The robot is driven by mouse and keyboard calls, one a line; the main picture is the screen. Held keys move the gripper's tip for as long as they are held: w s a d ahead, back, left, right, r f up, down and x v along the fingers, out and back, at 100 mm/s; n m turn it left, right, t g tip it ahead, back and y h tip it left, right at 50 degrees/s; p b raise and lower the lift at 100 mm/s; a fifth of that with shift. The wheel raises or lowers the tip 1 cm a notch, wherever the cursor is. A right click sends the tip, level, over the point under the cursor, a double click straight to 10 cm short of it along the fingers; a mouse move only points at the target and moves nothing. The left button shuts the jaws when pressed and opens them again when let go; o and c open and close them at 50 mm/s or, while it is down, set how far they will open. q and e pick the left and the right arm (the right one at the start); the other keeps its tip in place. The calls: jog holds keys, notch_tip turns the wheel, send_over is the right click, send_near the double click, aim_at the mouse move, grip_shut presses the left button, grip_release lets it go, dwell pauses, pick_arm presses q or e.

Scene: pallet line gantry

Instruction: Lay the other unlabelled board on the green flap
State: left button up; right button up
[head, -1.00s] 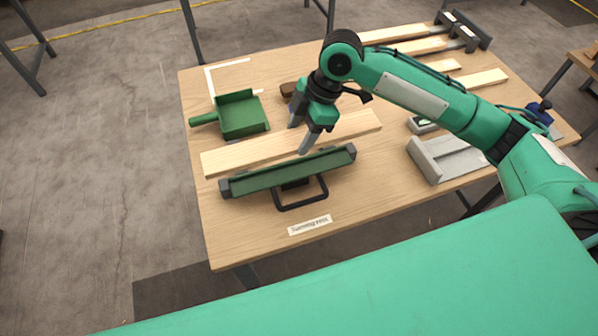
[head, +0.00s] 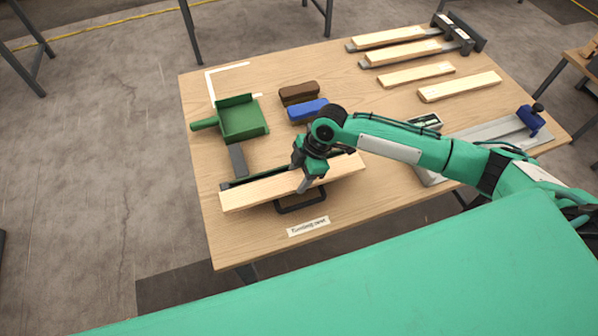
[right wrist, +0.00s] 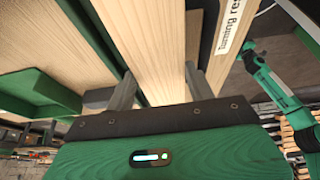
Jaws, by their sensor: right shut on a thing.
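My right gripper (head: 304,178) is shut on a pale wooden board (head: 251,194), gripping it across its width near the middle. In the right wrist view the board (right wrist: 157,50) runs between the two fingers (right wrist: 160,90). In the head view the board lies along and over the turning rest, hiding nearly all of its green flap. A dark end (head: 226,185) and the black handle (head: 300,203) of the turning rest show. I cannot tell whether the board touches the flap. A green arm (right wrist: 272,80), likely my left, shows in the wrist view; its gripper is too small to read.
A green dustpan (head: 243,120), a brown block (head: 299,93) and a blue block (head: 308,109) stand behind. Two boards (head: 416,74) (head: 459,86) lie at the right; two more rest on a dark rack (head: 459,34). A "Turning rest" label (head: 308,227) lies in front.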

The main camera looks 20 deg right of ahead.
jog(key=shift+f, duration=0.4)
jog(key=o, duration=1.1)
jog(key=shift+r, duration=0.2)
jog(key=b+v, duration=0.3)
jog(key=v, duration=0.9)
jog(key=shift+r, duration=0.25)
